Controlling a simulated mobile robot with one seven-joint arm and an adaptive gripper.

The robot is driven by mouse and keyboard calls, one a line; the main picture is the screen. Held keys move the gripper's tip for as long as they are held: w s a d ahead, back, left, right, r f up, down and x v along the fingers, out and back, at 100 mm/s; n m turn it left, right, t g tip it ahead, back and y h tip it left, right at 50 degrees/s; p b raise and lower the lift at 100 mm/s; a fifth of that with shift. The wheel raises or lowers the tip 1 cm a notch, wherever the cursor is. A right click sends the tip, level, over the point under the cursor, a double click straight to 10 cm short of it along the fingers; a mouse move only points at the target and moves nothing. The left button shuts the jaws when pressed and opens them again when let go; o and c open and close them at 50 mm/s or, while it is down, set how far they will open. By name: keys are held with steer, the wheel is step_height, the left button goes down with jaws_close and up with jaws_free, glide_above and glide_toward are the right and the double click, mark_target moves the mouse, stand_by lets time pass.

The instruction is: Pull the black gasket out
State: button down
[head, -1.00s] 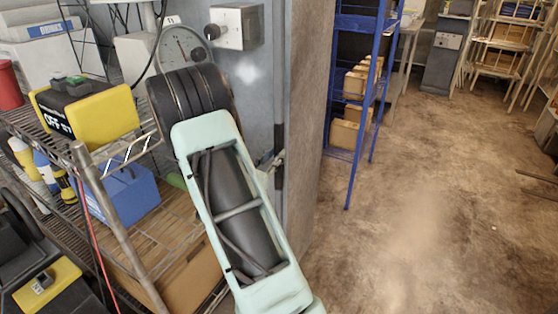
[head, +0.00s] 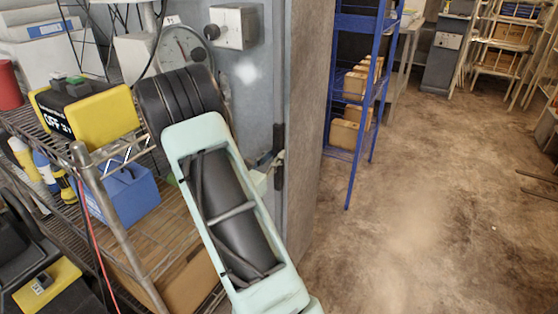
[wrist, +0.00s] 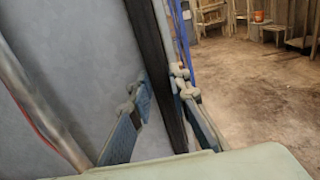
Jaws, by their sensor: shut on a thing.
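The black gasket (wrist: 158,70) is a long dark strip running up and down in the wrist view, along the edge of a grey panel. In the head view a dark strip of it (head: 279,140) shows at the edge of the grey door. My gripper (wrist: 160,90) has one finger on each side of the strip and is shut on it. In the head view my arm hides most of the gripper; only a small part shows beside the door edge.
A wire shelf at left holds a yellow-and-black device (head: 85,112) and a blue box (head: 122,192), close to my arm. A dial gauge (head: 184,48) is on the grey wall. A blue rack (head: 356,100) stands beyond the panel. The floor (head: 430,220) at right is open.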

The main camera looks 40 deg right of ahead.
steer(key=shift+v, duration=1.05)
stand_by(1.6)
steer(key=shift+p+v, duration=0.45)
steer(key=shift+v, duration=2.35)
